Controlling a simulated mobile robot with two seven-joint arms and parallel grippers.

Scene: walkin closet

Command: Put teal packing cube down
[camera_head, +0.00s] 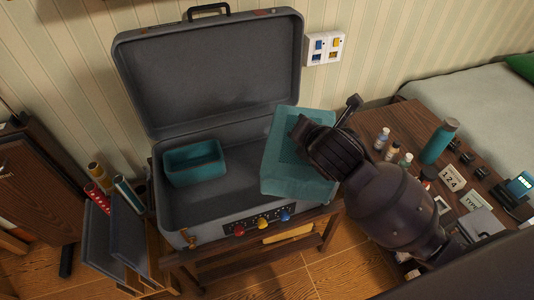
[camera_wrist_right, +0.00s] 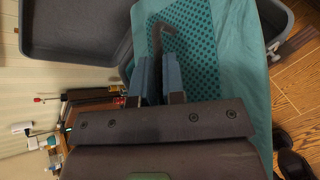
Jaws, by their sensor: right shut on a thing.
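The teal packing cube (camera_head: 292,165) hangs tilted over the right part of the open grey suitcase (camera_head: 190,215) in the head view. It overlaps the suitcase's right wall and front rim; I cannot tell whether it touches them. My right gripper (camera_head: 306,135) is shut on the cube's upper right part. In the right wrist view the gripper fingers (camera_wrist_right: 157,78) are in front of the cube's dotted mesh panel, and the teal cloth (camera_wrist_right: 232,50) spreads to the right. A teal open box (camera_head: 195,163) sits in the suitcase's left back corner. My left gripper is out of view.
The suitcase lid (camera_head: 210,85) stands open against the striped wall. The suitcase rests on a wooden stand (camera_head: 255,255). A wooden table (camera_head: 375,120) with a teal bottle (camera_head: 439,142) and small items is at right. Grey upright panels (camera_head: 105,240) stand at left. The suitcase's middle floor is bare.

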